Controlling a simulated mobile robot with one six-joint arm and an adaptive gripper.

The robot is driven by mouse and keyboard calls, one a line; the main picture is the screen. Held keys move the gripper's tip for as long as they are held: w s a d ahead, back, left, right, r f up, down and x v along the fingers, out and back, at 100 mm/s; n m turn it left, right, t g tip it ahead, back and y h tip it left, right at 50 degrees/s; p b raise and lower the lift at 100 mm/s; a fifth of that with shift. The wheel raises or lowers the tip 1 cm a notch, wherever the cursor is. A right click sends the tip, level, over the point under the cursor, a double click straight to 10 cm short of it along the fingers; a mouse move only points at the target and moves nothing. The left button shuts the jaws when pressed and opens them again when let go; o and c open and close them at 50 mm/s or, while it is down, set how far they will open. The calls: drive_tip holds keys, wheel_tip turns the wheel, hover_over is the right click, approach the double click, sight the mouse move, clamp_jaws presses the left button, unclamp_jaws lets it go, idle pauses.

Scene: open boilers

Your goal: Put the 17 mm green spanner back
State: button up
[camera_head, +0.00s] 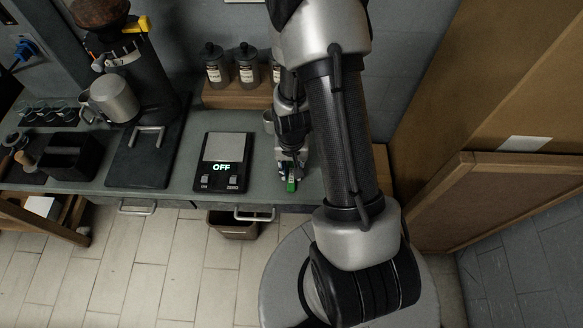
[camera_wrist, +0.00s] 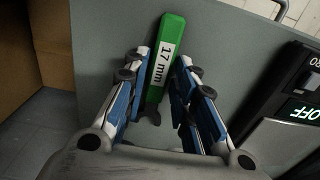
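The green 17 mm spanner (camera_wrist: 166,52) shows in the wrist view, with its white "17 mm" label facing up and its dark metal end toward my palm. It lies slightly tilted between the two blue-sided fingers of my gripper (camera_wrist: 163,76). The fingers are close to its handle on both sides; I cannot tell whether they press on it. In the head view, the green end of the spanner (camera_head: 291,185) shows at my gripper (camera_head: 288,170), low over the counter near its front edge. The rest of the spanner is hidden there by the gripper.
A scale reading OFF (camera_head: 223,162) stands left of my gripper on the grey counter (camera_head: 190,185). A metal cup (camera_head: 268,122) is behind the gripper. Dark bottles (camera_head: 247,66) stand on a wooden shelf at the back. A grinder (camera_head: 140,75) is at left, wooden panels (camera_head: 500,90) at right.

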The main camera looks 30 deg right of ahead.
drive_tip(key=shift+o, duration=1.2)
wheel_tip(320, 180, up, 12)
drive_tip(key=p, duration=0.4)
wheel_tip(320, 180, up, 15)
drive_tip(key=n+t, duration=0.2)
drive_tip(key=n, duration=0.1)
hover_over(291, 173)
drive_tip(key=s+a, duration=0.2)
drive_tip(key=a, duration=0.3)
drive_tip(key=s+a+r+n+t, duration=0.2)
drive_tip(key=s+a+r+n, duration=0.1)
drive_tip(key=s+r, duration=0.7)
drive_tip(key=shift+a+r+n, duration=0.4)
drive_tip(key=shift+a+r, duration=0.25)
drive_tip(key=shift+a, duration=0.15)
